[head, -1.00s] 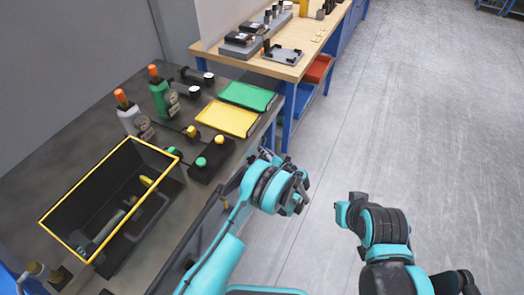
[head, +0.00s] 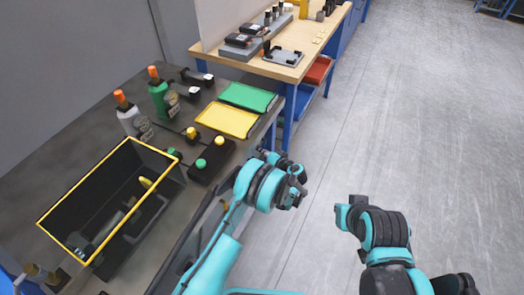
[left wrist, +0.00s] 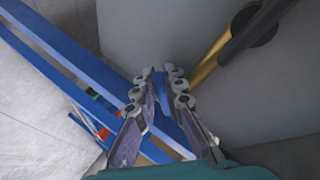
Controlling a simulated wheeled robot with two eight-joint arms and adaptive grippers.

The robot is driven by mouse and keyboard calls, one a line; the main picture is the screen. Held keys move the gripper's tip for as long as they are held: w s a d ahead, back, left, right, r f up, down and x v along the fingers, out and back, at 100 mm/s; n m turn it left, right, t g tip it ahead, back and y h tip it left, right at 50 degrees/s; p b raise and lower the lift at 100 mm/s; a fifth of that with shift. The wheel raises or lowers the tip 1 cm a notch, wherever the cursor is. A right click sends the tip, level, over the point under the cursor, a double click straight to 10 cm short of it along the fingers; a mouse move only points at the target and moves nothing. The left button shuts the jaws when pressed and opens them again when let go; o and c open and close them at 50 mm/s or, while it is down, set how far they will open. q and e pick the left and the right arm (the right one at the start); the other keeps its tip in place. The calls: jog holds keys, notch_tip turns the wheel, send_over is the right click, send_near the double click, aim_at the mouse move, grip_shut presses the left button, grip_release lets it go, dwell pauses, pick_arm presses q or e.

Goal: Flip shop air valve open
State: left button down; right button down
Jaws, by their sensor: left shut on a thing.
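My left gripper (head: 264,156) is beyond the front edge of the dark bench, mostly hidden behind my own wrist in the head view. In the left wrist view, the left gripper (left wrist: 159,88) has its fingers closed on a small blue piece, which looks like the valve's lever (left wrist: 158,85). A brass pipe (left wrist: 207,67) with a black part runs close to the fingertips on the right. The valve body cannot be made out, and the lever's angle is unclear. My right arm is at the lower right of the head view; its fingers cannot be made out.
The dark bench (head: 75,120) carries a yellow-rimmed black bin (head: 69,250), bottles, a green tray (head: 247,97) and a yellow tray (head: 228,119). A wooden workbench (head: 318,43) stands behind. The floor to the right is clear.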

pick_arm(q)
jog(key=c, duration=1.9)
grip_release()
jog(key=shift+o, duration=0.2)
jog(key=v, duration=1.2)
jog(key=shift+f, duration=0.15)
